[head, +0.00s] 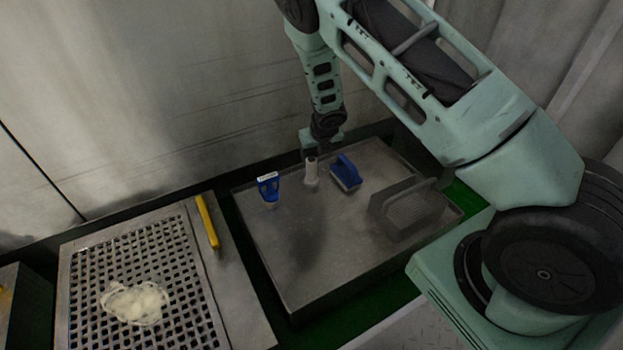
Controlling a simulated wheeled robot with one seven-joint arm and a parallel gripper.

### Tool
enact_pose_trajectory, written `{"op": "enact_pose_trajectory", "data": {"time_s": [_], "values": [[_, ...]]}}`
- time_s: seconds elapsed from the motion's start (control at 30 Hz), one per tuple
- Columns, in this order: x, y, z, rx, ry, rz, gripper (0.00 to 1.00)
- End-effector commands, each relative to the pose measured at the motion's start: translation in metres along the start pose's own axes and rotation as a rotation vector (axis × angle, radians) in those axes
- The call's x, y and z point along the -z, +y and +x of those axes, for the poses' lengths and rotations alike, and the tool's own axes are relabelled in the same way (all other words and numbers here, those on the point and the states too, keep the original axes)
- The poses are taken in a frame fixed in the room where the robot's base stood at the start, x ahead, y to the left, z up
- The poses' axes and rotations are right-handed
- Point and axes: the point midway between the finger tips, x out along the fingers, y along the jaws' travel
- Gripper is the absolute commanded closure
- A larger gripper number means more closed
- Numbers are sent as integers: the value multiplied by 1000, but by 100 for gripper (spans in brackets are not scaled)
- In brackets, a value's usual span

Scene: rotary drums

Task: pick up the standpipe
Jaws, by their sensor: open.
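The standpipe (311,172) is a short, pale grey cylinder standing upright near the back of the metal tray (297,265). My gripper (318,153) is open, right at the back of the standpipe's top. The fingers are small and dark here, and the standpipe partly hides them. I cannot tell whether the standpipe is between the fingers or just in front of them. The standpipe still stands on the tray.
A perforated plate (85,300) with a yellow handle (207,222) lies left. The tray's front is clear.

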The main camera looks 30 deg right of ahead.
Motion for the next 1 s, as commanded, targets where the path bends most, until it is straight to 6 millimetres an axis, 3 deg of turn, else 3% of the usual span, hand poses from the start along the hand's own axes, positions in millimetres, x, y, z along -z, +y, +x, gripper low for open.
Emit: {"op": "enact_pose_trajectory", "data": {"time_s": [0.03,0.2,0.47,0.8,1.0], "values": [[2,0,16,-1,0,-1,42],[1,0,40,-1,0,1,42],[1,1,53,-1,0,1,42],[2,3,98,-2,0,3,42],[1,3,99,0,0,2,42]]}}
